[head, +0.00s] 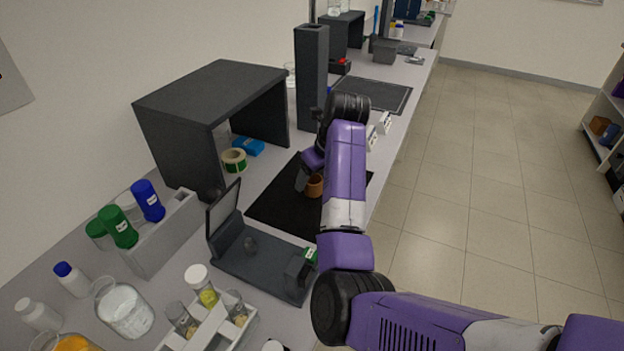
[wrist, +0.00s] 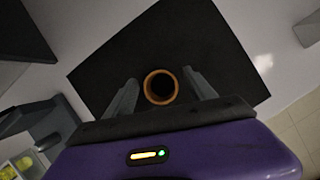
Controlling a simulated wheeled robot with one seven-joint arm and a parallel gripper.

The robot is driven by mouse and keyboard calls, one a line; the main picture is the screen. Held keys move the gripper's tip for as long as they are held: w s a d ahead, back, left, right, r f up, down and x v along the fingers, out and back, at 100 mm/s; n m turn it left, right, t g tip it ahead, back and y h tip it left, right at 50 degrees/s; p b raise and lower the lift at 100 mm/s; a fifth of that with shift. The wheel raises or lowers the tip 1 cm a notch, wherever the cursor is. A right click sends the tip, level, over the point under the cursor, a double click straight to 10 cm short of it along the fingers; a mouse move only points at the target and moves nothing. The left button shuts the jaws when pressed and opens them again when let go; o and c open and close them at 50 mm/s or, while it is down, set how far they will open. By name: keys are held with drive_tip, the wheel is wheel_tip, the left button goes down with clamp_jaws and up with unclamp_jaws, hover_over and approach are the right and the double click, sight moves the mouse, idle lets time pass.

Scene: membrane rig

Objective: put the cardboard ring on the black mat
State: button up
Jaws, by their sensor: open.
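The cardboard ring (head: 314,186) is a short brown tube standing upright on the black mat (head: 270,208). In the wrist view the ring (wrist: 161,73) shows end-on as an orange-brown circle with a dark opening, with the mat (wrist: 200,45) all around it. My gripper (head: 307,181) is low over the mat at the ring. In the wrist view my gripper (wrist: 160,88) is open, with one finger on each side of the ring and a visible gap to both. My arm hides part of the mat in the head view.
A dark shelf (head: 232,90) stands behind the mat, with a green-and-white tape roll (head: 234,160) and a blue item (head: 248,146) by it. A hinged dark device (head: 262,262) stands in front of the mat. A dark column (head: 311,80) rises beyond it.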

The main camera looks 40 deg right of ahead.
drive_tip(key=p+v, duration=0.4)
drive_tip(key=v, duration=0.7)
idle(0.3)
